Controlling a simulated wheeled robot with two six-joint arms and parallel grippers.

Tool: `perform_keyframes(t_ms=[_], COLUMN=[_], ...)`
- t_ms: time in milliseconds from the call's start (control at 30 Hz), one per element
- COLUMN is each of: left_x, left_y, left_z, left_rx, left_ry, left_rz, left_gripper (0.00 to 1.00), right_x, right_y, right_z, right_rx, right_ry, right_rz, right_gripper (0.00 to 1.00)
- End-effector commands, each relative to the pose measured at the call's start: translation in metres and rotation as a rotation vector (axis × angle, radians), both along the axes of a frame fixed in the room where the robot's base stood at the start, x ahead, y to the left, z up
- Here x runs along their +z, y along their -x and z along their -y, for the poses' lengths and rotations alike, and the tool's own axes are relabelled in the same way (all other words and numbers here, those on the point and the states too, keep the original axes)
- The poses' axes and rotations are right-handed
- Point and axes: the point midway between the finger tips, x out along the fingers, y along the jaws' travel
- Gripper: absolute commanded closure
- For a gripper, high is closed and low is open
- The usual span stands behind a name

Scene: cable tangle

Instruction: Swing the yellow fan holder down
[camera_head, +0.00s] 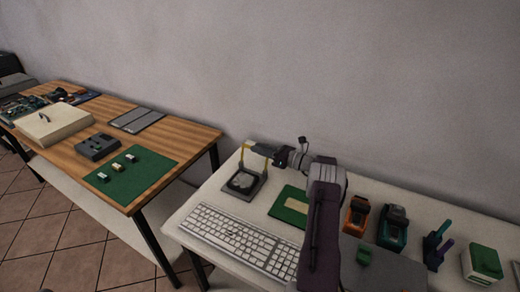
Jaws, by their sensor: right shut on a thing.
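The yellow fan holder (243,152) stands raised at the back of a dark square fan unit (244,181) on the white table. Its thin yellow parts show on both sides of my gripper. My right gripper (258,149) reaches in from the right and is shut on the top of the holder, covering much of it. The dark round fan lies flat in the unit, below and in front of the gripper. My left gripper is not in view.
A white keyboard (238,240) lies in front of the fan unit, and a green board (291,206) lies to its right. Orange (356,215) and teal (393,228) devices stand right of my arm. A wooden table (185,134) is at the left; a wall closes the back.

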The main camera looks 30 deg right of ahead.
Motion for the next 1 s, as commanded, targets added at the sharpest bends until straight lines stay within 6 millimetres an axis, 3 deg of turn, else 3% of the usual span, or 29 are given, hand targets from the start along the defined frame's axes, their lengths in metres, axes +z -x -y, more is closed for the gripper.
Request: perform_keyframes(t_ms=[1000], left_x=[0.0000], left_y=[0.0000], left_z=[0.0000], left_rx=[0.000], left_ry=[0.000], left_rz=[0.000], left_gripper=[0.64], right_x=[0.0075], right_y=[0.0027], right_z=[-0.0030], right_rx=[-0.008], right_ry=[0.084], right_rz=[0.051], right_gripper=[1.00])
